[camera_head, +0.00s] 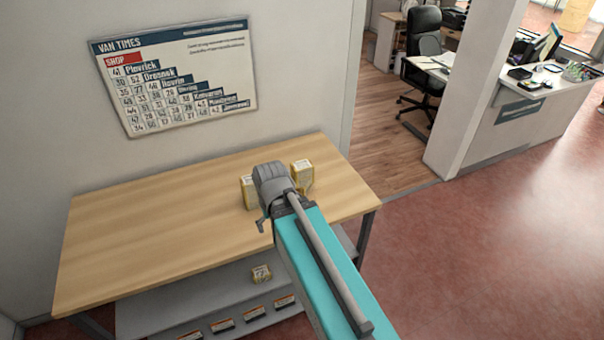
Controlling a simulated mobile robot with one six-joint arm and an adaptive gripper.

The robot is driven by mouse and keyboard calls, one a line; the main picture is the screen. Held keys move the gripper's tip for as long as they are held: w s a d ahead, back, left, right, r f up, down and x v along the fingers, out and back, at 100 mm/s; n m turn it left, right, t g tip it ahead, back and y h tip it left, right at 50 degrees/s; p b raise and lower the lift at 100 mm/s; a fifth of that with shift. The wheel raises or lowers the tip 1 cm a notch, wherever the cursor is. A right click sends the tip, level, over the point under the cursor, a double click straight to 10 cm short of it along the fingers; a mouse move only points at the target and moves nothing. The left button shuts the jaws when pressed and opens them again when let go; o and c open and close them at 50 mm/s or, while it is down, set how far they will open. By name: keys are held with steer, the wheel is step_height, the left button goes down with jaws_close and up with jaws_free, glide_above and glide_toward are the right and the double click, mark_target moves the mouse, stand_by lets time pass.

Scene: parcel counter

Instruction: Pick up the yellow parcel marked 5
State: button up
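Two small yellow parcels stand on the wooden table near its right end, a left one (249,191) and a right one (303,174). My gripper (262,224) is mostly hidden behind my grey wrist, over the table's front right part, close to the two upper parcels. My wrist partly covers the left parcel. I cannot tell whether the gripper touches a parcel or is open.
The wooden tabletop (160,235) is clear on its left and middle. Several dark-and-orange labelled items (254,314) line the shelf's front edge. A van timetable (178,76) hangs on the wall behind. Open red floor (480,260) lies right, with an office chair (424,50) and desk beyond.

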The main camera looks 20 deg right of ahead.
step_height(320, 180, down, 6)
steer(key=b, duration=0.5)
steer(key=c, duration=0.6)
steer(key=shift+a, duration=0.1)
